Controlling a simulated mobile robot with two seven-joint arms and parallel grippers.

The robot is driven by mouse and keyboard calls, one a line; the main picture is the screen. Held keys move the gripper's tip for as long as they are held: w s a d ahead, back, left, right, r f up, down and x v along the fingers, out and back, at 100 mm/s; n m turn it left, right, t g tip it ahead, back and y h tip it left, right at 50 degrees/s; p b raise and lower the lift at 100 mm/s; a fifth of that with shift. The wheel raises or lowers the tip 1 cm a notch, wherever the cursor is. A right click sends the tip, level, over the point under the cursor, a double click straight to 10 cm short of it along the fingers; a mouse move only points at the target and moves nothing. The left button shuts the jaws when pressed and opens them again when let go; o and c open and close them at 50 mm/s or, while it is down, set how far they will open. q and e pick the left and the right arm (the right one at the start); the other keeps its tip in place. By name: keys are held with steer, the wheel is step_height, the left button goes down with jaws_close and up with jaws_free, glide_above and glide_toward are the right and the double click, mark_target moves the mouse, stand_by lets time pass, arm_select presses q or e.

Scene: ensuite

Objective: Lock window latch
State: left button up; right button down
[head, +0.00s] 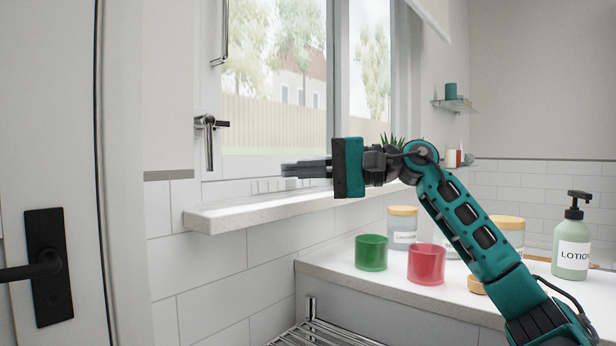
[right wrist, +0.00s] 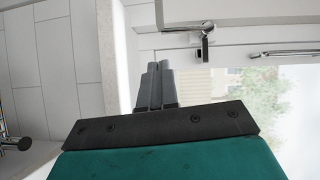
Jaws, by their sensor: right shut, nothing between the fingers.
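The window latch (head: 210,138) is a metal handle on the left part of the window frame, above the sill. Its arm hangs down and a short dark-tipped piece points right. The latch also shows in the right wrist view (right wrist: 205,42), beyond my fingertips. My right gripper (head: 284,168) is shut and empty. It points left over the window sill, to the right of the latch and slightly below it, apart from it. In the right wrist view, its fingers (right wrist: 155,66) lie side by side. My left gripper is not in view.
The stone window sill (head: 225,213) runs under my right gripper. A second metal handle (head: 222,40) is higher on the frame. A counter (head: 390,290) below right holds a green cup (head: 371,253), a red cup (head: 426,264), jars and a lotion bottle (head: 571,245). A door handle (head: 35,268) is far left.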

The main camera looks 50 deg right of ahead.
steer(key=shift+v, duration=0.85)
